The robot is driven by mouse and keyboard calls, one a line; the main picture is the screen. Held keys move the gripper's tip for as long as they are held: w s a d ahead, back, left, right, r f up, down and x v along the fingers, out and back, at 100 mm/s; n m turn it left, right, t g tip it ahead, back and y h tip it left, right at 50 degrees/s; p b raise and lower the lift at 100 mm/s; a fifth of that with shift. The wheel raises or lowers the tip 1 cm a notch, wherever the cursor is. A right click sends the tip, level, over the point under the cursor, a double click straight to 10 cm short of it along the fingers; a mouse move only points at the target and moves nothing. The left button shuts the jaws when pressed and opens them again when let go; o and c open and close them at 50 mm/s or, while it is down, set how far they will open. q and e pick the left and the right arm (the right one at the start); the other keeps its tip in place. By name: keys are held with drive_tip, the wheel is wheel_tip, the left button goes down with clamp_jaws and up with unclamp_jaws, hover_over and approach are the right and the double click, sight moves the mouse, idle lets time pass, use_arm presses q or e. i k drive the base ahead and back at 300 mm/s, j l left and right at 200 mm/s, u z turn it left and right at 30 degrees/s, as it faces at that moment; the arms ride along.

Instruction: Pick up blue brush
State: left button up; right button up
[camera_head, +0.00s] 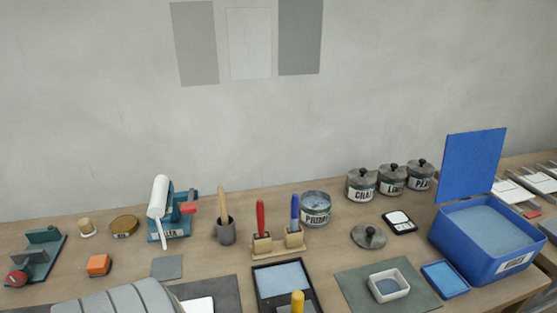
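The blue brush (295,209) stands upright in the right part of a small wooden holder (278,247), near the middle of the table. Its blue handle points up; its lower end is hidden in the holder. A red-handled tool (260,216) stands upright in the left part of the same holder.
An open tin (315,212) stands close behind the blue brush. A tray with pale blue contents (254,281) and a yellow handle (297,301) lie in front. A mortar with pestle (226,233) stands left. A blue box (461,257) with raised lid stands right.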

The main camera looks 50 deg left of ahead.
sight(294, 228)
drive_tip(key=u, duration=1.45)
drive_tip(key=z, duration=1.3)
drive_tip(key=u, duration=1.3)
drive_tip(key=k+l, duration=0.1)
drive_tip(key=l+z, duration=0.05)
drive_tip(key=l, duration=0.05)
